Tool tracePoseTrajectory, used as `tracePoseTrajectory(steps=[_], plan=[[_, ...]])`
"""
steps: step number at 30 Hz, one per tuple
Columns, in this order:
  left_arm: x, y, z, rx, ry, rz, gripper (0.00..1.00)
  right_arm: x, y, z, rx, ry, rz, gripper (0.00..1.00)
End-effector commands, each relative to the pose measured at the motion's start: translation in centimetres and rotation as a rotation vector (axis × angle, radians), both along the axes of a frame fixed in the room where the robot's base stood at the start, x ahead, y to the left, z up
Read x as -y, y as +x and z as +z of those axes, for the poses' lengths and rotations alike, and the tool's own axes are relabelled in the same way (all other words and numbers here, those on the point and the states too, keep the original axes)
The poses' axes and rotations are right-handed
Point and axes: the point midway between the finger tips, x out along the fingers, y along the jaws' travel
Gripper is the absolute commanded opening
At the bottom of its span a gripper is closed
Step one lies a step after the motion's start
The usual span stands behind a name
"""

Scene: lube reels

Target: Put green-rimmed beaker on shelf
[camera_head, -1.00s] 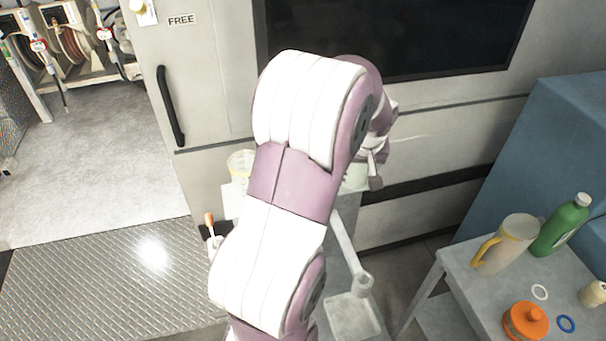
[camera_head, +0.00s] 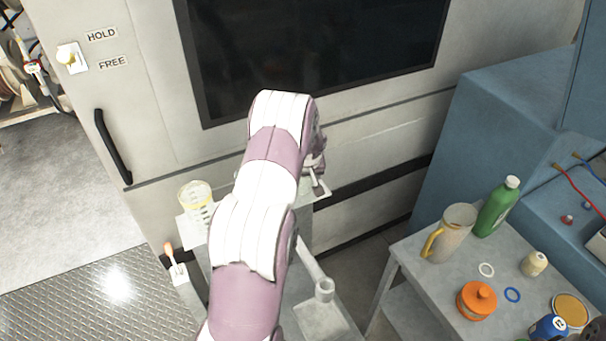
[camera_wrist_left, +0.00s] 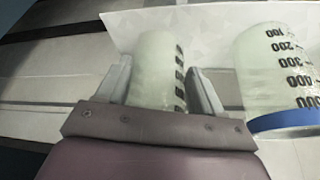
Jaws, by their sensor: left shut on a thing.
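My left gripper (camera_head: 318,184) is at the end of the white and purple arm, near the light grey stand in front of the cabinet. In the left wrist view, the gripper (camera_wrist_left: 162,78) is shut on a pale greenish, clear beaker (camera_wrist_left: 158,62) with black marks, one finger on each side. That beaker's rim is hidden, so its colour cannot be told. A blue-rimmed beaker (camera_wrist_left: 272,65) is just right of the fingers, over the same pale surface (camera_wrist_left: 215,22). A yellow-rimmed beaker (camera_head: 195,203) stands on the stand's left part (camera_head: 190,232) in the head view. My right gripper is out of view.
A grey table (camera_head: 415,270) at right carries a yellow-handled jug (camera_head: 455,235), a green bottle (camera_head: 497,207), an orange pot (camera_head: 477,301) and small rings. The cabinet (camera_head: 150,60) rises behind. An orange-handled tool (camera_head: 170,253) stands at left.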

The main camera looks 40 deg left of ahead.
Motion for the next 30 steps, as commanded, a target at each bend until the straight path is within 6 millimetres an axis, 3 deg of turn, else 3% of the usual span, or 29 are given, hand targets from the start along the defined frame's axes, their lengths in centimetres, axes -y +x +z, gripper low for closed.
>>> tracePoseTrajectory(steps=[7, 8, 10, 11, 21, 23, 30], plan=[[0.0, 0.0, -0.5, 0.001, 0.001, 0.000, 0.30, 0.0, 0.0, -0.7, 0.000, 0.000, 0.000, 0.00], [0.0, 0.0, -0.5, 0.000, 0.000, 0.000, 0.70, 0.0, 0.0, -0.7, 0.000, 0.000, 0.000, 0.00], [0.0, 0.0, -0.3, 0.000, 0.000, 0.000, 0.93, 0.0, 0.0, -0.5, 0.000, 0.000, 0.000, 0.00], [0.0, 0.0, -0.3, 0.000, 0.000, 0.000, 0.95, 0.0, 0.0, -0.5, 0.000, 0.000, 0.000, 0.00], [0.0, 0.0, 0.5, -0.001, -0.001, 0.000, 0.95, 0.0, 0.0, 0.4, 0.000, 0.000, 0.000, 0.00], [0.2, -0.2, 0.7, 0.001, 0.001, 0.000, 0.95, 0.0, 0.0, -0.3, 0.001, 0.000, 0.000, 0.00], [1.9, -1.8, 6.1, 0.004, 0.002, -0.001, 0.95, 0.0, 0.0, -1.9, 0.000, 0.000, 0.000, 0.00]])
